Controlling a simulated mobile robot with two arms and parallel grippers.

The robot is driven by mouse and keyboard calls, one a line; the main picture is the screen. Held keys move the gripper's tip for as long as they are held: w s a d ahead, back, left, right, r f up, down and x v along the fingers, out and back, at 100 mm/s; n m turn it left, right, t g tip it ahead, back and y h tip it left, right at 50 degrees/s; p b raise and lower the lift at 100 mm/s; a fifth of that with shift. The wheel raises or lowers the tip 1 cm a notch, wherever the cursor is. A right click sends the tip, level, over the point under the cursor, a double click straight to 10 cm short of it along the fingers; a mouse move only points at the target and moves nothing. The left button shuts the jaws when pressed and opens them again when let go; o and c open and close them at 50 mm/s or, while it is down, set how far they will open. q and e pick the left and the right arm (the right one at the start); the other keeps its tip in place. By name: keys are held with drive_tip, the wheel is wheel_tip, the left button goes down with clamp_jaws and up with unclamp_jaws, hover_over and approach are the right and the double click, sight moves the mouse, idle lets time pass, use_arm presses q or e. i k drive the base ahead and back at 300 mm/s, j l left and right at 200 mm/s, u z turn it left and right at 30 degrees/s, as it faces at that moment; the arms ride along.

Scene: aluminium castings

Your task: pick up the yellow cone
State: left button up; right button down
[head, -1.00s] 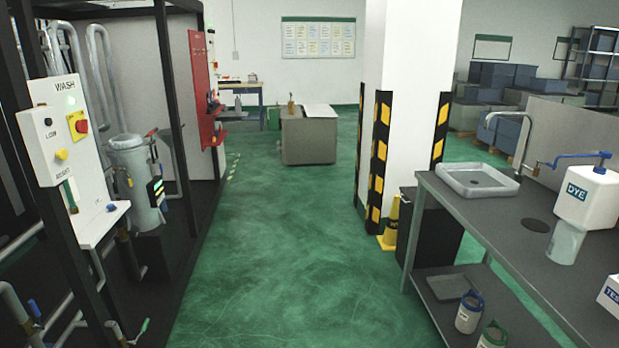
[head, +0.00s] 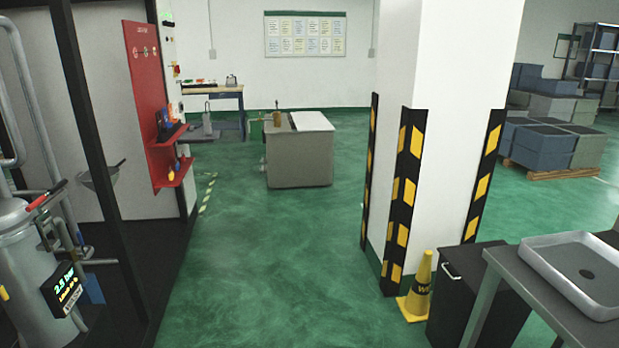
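The yellow cone (head: 419,289) stands upright on the green floor in the head view, right of centre and low in the picture. It is at the foot of the white pillar, beside a dark bin. It has a square yellow base and dark lettering on its side, too small to read in full. Neither of my grippers shows in the head view.
The white pillar (head: 446,130) with black and yellow guards stands behind the cone. The dark bin (head: 471,295) and a bench with a grey tray (head: 575,268) are to its right. A grey cabinet (head: 300,155) stands farther back. Open floor (head: 270,260) lies left of the cone.

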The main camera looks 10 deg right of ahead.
sight(415, 307)
drive_tip(key=i+z, duration=0.3)
drive_tip(key=i, duration=0.15)
drive_tip(key=i+j+z, duration=0.15)
drive_tip(key=i+z, duration=0.15)
drive_tip(key=i, duration=0.15)
drive_tip(key=i+j+z, duration=0.3)
drive_tip(key=i, duration=0.15)
drive_tip(key=l, duration=0.1)
